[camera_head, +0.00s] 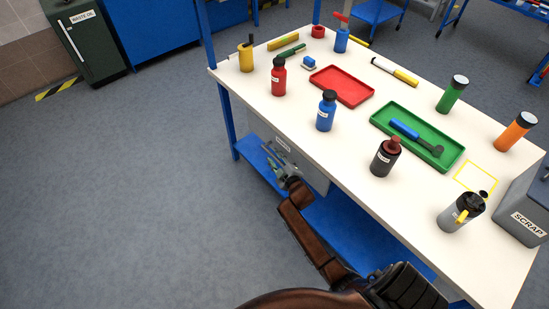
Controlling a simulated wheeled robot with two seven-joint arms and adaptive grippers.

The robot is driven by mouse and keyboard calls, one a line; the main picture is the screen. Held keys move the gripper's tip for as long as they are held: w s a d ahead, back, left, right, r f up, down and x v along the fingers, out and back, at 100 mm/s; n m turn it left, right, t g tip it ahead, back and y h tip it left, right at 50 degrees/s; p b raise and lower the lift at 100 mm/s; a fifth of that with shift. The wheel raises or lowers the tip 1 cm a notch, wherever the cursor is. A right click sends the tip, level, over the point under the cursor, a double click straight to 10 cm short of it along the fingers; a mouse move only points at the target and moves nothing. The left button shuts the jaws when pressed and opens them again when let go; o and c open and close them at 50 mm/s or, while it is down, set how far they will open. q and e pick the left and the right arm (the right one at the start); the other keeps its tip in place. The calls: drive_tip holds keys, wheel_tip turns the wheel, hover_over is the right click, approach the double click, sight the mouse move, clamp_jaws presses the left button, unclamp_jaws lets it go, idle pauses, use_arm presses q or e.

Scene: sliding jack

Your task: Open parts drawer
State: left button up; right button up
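The parts drawer (313,172) is a pale grey unit with a small white label, hung under the white-topped workbench (350,165). Its front faces the lower left, and it looks closed, though my gripper covers part of it. My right gripper (274,164) is at the drawer front, just below the label, close to where a handle would be. The handle itself cannot be made out. The fingers are small and overlap the drawer front, so I cannot tell whether they touch or grip anything. My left gripper is not in view.
On the bench stand a red bottle (279,80), a blue bottle (326,114), a dark bottle (383,160), a red tray (343,87), a green tray (449,155) and a grey scrap bin (528,205). A blue lower shelf (345,228) lies beneath. The floor at left is clear.

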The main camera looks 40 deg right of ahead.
drive_tip(key=shift+c, duration=0.4)
clamp_jaws()
